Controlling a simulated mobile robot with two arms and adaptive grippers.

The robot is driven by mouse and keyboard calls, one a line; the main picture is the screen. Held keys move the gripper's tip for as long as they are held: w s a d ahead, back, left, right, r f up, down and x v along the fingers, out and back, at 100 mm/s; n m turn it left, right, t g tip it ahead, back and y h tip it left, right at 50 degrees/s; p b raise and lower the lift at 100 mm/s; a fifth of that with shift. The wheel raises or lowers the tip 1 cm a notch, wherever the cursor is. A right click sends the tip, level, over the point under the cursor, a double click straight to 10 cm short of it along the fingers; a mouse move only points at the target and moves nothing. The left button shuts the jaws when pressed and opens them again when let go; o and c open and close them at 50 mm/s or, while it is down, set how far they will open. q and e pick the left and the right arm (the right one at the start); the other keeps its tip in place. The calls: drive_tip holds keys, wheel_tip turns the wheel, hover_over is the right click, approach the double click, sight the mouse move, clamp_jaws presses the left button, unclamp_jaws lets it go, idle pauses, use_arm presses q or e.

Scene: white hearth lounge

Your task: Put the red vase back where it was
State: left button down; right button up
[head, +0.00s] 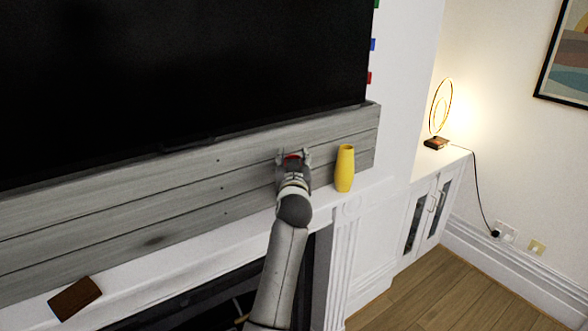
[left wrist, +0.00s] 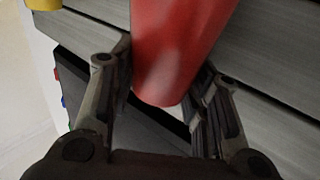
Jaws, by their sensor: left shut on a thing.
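The red vase (left wrist: 175,48) shows large between the fingers of my left gripper (left wrist: 162,92) in the left wrist view, and the gripper is shut on it. In the head view only a small red part of the vase (head: 292,157) shows, because my left gripper (head: 293,160) hides most of it. The gripper is over the white mantel shelf (head: 190,247), in front of the grey plank wall. I cannot tell whether the vase touches the shelf. My right gripper is in neither view.
A yellow vase (head: 345,168) stands upright on the mantel, close to the right of my left gripper. A brown block (head: 75,298) lies at the mantel's left. A dark television (head: 180,80) hangs above. A lit ring lamp (head: 440,112) stands on the white cabinet (head: 428,205).

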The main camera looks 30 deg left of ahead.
use_arm(q)
drive_tip(key=f, duration=0.1)
drive_tip(key=w+f+p, duration=0.1)
drive_tip(key=shift+a+f+p, duration=0.1)
drive_tip(key=shift+f+p, duration=0.2)
drive_tip(key=shift+s+f, duration=0.1)
drive_tip(key=shift+f, duration=0.45)
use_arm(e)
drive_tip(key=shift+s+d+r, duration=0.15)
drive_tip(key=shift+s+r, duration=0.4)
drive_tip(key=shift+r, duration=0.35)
use_arm(q)
drive_tip(key=shift+f, duration=0.1)
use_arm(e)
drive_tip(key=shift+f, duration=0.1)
use_arm(q)
drive_tip(key=shift+f, duration=0.15)
drive_tip(key=c, duration=1.1)
unclamp_jaws()
